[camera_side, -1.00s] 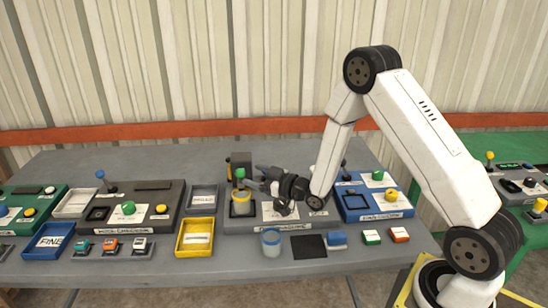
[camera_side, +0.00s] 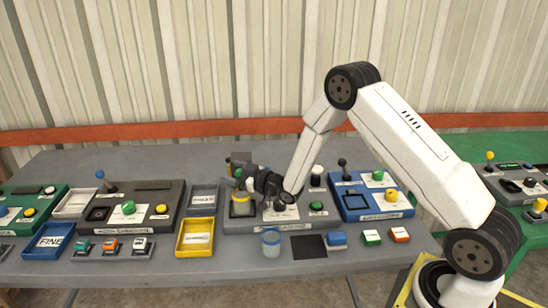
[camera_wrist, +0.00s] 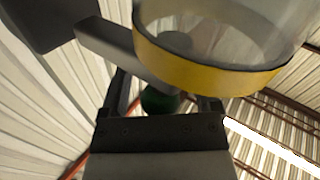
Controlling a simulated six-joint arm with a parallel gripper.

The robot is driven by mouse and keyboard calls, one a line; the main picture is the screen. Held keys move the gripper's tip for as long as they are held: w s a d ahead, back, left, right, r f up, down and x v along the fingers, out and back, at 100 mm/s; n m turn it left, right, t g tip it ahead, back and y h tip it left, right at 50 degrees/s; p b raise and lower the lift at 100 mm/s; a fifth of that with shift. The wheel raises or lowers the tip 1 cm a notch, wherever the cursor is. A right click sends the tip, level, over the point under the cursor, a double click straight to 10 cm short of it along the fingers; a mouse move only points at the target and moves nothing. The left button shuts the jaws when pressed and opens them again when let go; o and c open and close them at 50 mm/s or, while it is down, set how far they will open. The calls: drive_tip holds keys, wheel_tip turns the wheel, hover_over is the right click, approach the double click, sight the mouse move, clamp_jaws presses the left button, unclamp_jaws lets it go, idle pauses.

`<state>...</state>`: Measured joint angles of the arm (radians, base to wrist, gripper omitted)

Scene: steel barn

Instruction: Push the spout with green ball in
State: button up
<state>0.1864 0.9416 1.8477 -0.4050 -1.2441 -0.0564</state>
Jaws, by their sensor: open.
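The spout (camera_wrist: 118,48) is a grey bar in the wrist view, running from a dark block at the upper left towards my fingers. Its green ball (camera_wrist: 160,101) is at its near end, dark and partly shaded. My gripper (camera_wrist: 166,95) is open, with one finger on each side of the ball; I cannot tell whether either touches it.
A clear container with a yellow band (camera_wrist: 210,68) fills the upper right of the wrist view, close to the fingers. The machine (camera_side: 300,222) has a green button (camera_side: 317,207). A blue-rimmed cup (camera_side: 271,243) stands in front. A yellow tray (camera_side: 195,238) lies left.

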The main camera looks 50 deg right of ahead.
clamp_jaws()
idle(1.4)
